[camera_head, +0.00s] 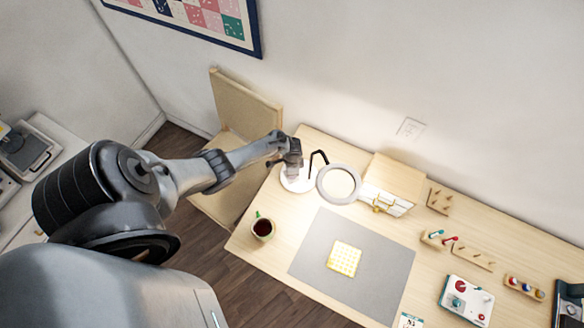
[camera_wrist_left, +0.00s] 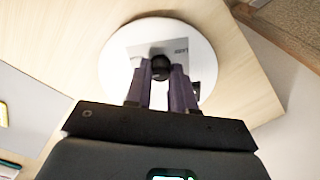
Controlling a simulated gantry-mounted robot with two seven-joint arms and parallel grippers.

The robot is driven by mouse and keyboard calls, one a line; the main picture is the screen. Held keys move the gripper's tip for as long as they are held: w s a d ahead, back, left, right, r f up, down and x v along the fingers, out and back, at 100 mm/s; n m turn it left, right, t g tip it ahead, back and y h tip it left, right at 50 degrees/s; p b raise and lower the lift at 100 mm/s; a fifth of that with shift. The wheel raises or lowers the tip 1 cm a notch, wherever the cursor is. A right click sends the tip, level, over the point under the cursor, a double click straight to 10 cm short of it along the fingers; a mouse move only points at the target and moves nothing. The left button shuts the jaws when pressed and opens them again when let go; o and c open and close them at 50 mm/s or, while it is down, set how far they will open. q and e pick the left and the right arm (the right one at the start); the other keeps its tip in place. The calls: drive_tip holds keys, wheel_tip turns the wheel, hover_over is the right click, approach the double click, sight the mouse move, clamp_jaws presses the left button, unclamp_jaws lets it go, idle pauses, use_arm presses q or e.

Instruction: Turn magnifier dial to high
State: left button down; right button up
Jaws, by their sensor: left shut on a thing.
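The magnifier lamp has a round white base (camera_head: 297,181), a black bent arm and a ring-shaped lens head (camera_head: 338,183) at the table's far left corner. In the left wrist view the white base (camera_wrist_left: 118,62) carries a grey label plate with partly hidden lettering. A black round dial (camera_wrist_left: 160,67) sits on that plate. My left gripper (camera_wrist_left: 163,74) is shut on the dial, one finger on each side of it. In the head view my left gripper (camera_head: 289,167) is over the lamp base and hides the dial. Which setting the dial points to cannot be read. My right gripper is not in view.
A dark-filled mug (camera_head: 263,227) stands at the table's left edge. A grey mat (camera_head: 311,255) with a yellow patterned square (camera_head: 344,258) lies in front of the lamp. A wooden box (camera_head: 397,174) stands right of the lens. A chair (camera_head: 240,105) is behind my left arm.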

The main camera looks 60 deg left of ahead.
use_arm(q)
drive_tip(key=shift+m, duration=1.7)
drive_tip(key=shift+f, duration=0.1)
drive_tip(key=c, duration=1)
unclamp_jaws()
drive_tip(key=shift+o, duration=0.2)
drive_tip(key=shift+r, duration=0.6)
wheel_tip(320, 180, up, 10)
drive_tip(key=p, duration=0.3)
drive_tip(key=shift+f+p, duration=0.15)
drive_tip(key=shift+p, duration=0.15)
